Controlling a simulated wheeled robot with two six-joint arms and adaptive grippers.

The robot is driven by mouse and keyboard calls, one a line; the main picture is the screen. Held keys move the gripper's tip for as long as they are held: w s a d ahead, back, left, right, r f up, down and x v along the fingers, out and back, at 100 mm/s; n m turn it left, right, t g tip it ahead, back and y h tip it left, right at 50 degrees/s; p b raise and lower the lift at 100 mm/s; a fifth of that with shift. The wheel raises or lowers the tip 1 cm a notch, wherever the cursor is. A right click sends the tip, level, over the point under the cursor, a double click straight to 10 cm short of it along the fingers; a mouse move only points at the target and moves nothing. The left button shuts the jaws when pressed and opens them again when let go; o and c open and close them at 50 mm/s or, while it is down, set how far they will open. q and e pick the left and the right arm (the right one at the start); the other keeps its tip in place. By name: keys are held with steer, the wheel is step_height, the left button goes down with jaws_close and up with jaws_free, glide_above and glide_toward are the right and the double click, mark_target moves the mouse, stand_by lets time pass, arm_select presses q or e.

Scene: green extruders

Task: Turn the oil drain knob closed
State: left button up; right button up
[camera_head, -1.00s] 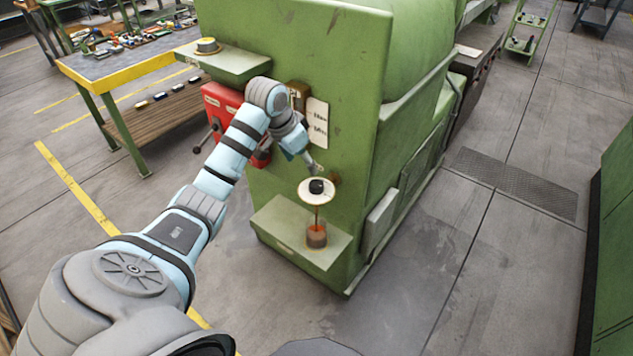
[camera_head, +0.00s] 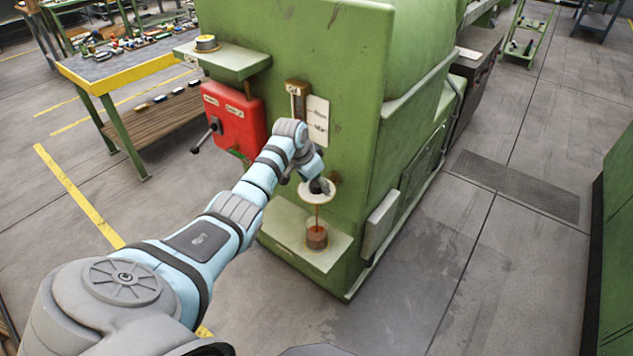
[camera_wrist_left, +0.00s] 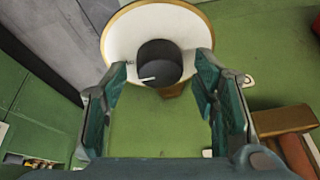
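The oil drain knob (camera_wrist_left: 158,62) is black with a short white mark, on a round white dial (camera_wrist_left: 122,32) with a tan rim. In the head view the dial (camera_head: 317,196) is on the green machine's front, and my gripper hides most of the knob. A thin brown-red stream (camera_head: 317,214) runs from below the dial into a cup (camera_head: 316,237). My left gripper (camera_head: 316,184) is at the dial. In the left wrist view its fingers (camera_wrist_left: 160,72) are open, one on each side of the knob, with gaps visible. My right gripper is not in view.
The cup stands on a green ledge (camera_head: 284,222) of the machine. A red box (camera_head: 235,122) with a black-knobbed lever and a gauge plate (camera_head: 317,120) are above. A workbench (camera_head: 120,68) stands at left.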

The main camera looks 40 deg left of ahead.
arm_select(q)
steer(key=c, duration=1.1)
steer(key=shift+o, duration=0.2)
